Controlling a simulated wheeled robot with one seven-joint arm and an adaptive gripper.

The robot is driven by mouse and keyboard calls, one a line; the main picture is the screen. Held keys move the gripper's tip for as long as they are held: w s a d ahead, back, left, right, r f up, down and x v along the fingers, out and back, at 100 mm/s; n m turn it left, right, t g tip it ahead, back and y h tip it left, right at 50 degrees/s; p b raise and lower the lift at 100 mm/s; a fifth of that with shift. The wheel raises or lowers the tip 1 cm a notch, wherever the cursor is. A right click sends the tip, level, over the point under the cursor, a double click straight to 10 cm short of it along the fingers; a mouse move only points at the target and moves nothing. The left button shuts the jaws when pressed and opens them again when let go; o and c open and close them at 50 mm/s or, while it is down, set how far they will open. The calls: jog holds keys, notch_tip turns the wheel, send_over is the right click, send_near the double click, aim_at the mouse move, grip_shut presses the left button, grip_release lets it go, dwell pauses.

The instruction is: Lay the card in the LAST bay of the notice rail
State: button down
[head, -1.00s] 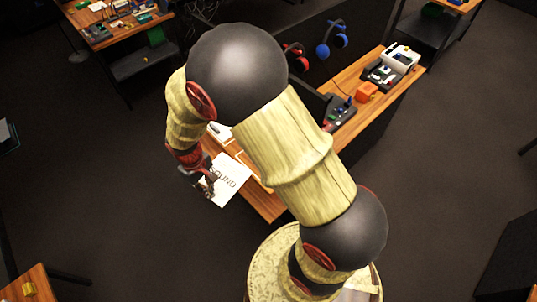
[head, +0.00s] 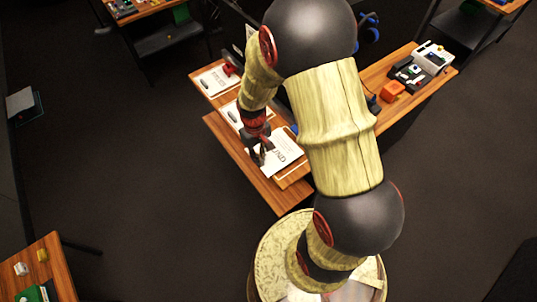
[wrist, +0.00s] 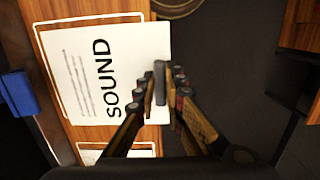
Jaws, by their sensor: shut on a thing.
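A white card (head: 281,153) printed SOUND is held by its edge in my gripper (head: 259,158). The wrist view shows the card (wrist: 95,75) with my gripper (wrist: 160,92) shut on its right edge. The card lies flat over, or just above, a white-outlined bay at the near end of the wooden notice rail (wrist: 95,10). The outline shows at its left and top; I cannot tell whether the card touches the rail. Two other bays hold white sheets (head: 232,116) farther up and left. My arm hides part of the rail.
The desk's bare wooden front strip (head: 243,166) runs beside the rail. A blue block (wrist: 20,93) is left of the rail in the wrist view. An orange block (head: 392,91) and devices stand on the desk at right. Open floor lies left.

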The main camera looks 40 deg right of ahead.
aim_at(268, 156)
jog(key=d, duration=0.4)
jog(key=shift+f+p, duration=0.3)
jog(key=shift+f, duration=1.4)
jog(key=shift+f, duration=0.2)
jog(key=c, duration=1.9)
grip_release()
jog(key=shift+r, duration=0.1)
